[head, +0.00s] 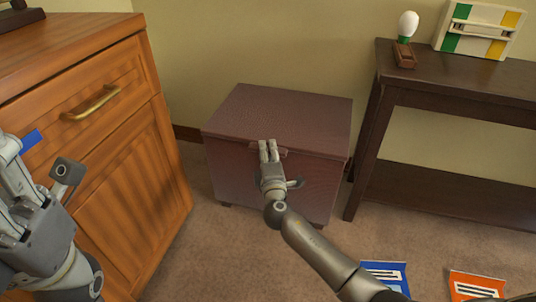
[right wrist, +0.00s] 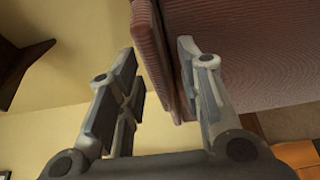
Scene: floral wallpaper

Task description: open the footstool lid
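The footstool (head: 240,175) is a dark reddish-brown box standing on the carpet against the wall. Its lid (head: 290,108) lies flat and closed on top. A small tab (head: 283,152) at the middle of the lid's front edge is partly hidden by my right gripper (head: 268,148). In the right wrist view, my right gripper's fingers (right wrist: 160,90) are apart, with the lid's edge (right wrist: 153,45) between them. The right-hand finger overlaps the box's front face (right wrist: 255,45); contact is unclear.
The wooden cabinet (head: 135,150) with a brass handle (head: 92,103) stands close on the left. A dark console table (head: 455,78) on the right holds a bulb-shaped lamp (head: 406,35) and a radio-like box (head: 480,28). Blue (head: 388,273) and orange (head: 475,285) papers lie on the carpet.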

